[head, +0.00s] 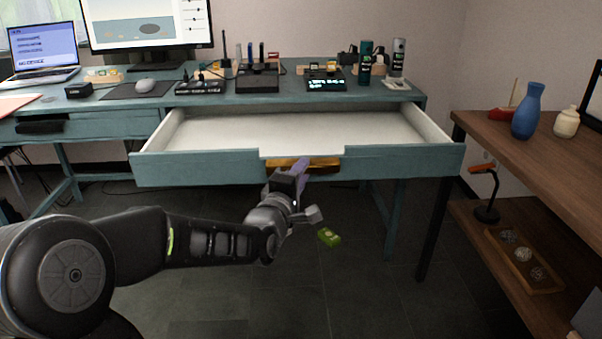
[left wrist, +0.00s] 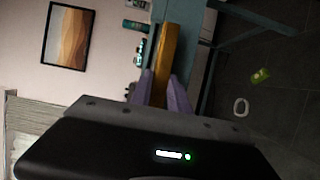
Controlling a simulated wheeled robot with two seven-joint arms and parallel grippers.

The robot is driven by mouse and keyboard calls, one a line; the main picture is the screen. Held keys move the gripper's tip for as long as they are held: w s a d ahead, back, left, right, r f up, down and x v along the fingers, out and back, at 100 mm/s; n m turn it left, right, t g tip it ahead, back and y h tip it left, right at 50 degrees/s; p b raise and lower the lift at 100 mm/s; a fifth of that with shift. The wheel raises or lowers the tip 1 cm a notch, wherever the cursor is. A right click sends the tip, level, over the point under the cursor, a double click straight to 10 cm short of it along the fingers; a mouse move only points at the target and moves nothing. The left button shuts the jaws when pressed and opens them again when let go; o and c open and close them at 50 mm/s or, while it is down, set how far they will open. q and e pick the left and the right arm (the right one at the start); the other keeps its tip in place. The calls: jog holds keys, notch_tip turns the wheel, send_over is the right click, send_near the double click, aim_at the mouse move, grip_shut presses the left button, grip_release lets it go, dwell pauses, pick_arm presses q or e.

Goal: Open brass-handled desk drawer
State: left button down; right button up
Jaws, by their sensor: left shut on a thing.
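The wide desk drawer (head: 215,167) is pulled well out of the teal desk, and its pale inside is empty. Its brass handle (head: 325,162) is at the middle of the drawer front. My left gripper (head: 301,166) is at the left part of this handle. In the left wrist view the purple fingers (left wrist: 160,92) stand on both sides of the brass handle (left wrist: 165,60) and are shut on it. My right gripper is in neither view.
A second, dark-handled drawer (head: 90,124) on the left is closed. A laptop (head: 42,50), a monitor (head: 145,22) and bottles stand on the desktop (head: 290,92). A wooden shelf unit (head: 530,150) with a blue vase (head: 527,112) stands at right. A green object (head: 329,237) lies on the floor.

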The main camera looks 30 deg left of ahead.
pick_arm(q)
jog(key=shift+f, duration=0.35)
jog(key=c, duration=1.5)
grip_release()
jog(key=shift+o, duration=0.9)
jog(key=shift+r, duration=0.15)
jog(key=v, duration=0.7)
jog(key=shift+s+p, duration=0.35)
jog(key=shift+p, duration=0.1)
